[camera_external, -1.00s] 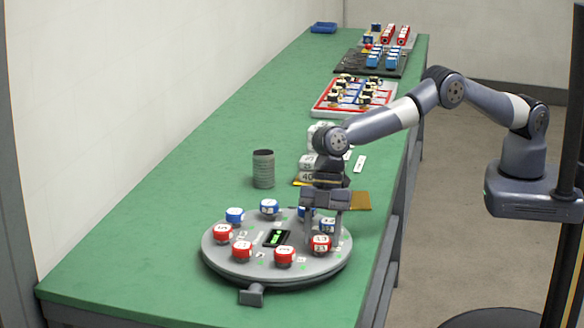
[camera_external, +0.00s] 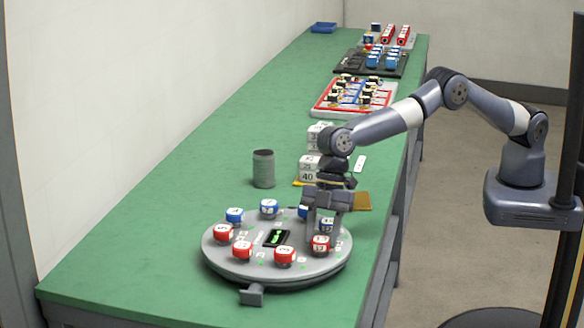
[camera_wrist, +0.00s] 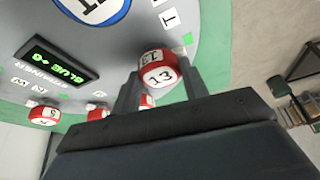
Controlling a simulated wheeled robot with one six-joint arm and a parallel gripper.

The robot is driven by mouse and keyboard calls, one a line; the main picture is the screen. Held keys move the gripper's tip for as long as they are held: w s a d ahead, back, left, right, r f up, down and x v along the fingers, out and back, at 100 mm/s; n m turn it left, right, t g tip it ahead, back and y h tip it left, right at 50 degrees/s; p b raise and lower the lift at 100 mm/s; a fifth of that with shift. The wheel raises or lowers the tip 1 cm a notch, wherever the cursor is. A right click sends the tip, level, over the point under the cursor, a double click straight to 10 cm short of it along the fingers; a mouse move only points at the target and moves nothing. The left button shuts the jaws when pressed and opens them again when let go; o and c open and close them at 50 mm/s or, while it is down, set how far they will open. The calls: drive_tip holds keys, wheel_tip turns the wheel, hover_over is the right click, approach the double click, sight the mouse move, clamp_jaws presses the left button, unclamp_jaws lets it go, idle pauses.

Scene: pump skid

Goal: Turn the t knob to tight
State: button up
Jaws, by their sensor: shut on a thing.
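My gripper (camera_external: 322,234) reaches down over the right front rim of the round grey dial plate (camera_external: 222,262). It is shut on a red knob (camera_external: 320,245) with a white numbered top. In the wrist view this knob (camera_wrist: 158,73) shows "13" and sits between the two fingers of my gripper (camera_wrist: 155,90). A white label with a "T" (camera_wrist: 169,18) lies on the plate near it, with a green mark (camera_wrist: 188,39) close by. The finger contact on the knob's lower side is partly hidden.
Other red knobs (camera_external: 285,256) and blue knobs (camera_external: 269,207) ring the plate. A display with green text (camera_external: 276,238) is at its middle. A grey ribbed cylinder (camera_external: 263,169) and white numbered blocks (camera_external: 309,167) stand behind. The green bench (camera_external: 150,235) is clear at left.

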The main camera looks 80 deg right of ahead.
drive_tip(key=o, duration=1)
drive_tip(key=b+v, duration=0.2)
drive_tip(key=v, duration=0.8)
drive_tip(key=shift+d+r, duration=0.1)
drive_tip(key=shift+r, duration=0.3)
drive_tip(key=p+x, duration=0.2)
drive_tip(key=x, duration=0.8)
drive_tip(key=shift+f, duration=0.15)
drive_tip(key=shift+f+p, duration=0.1)
drive_tip(key=shift+p, duration=0.35)
drive_tip(key=shift+f+n+g+p, duration=0.1)
drive_tip(key=shift+n+g+p, duration=0.2)
drive_tip(key=shift+n+p, duration=0.4)
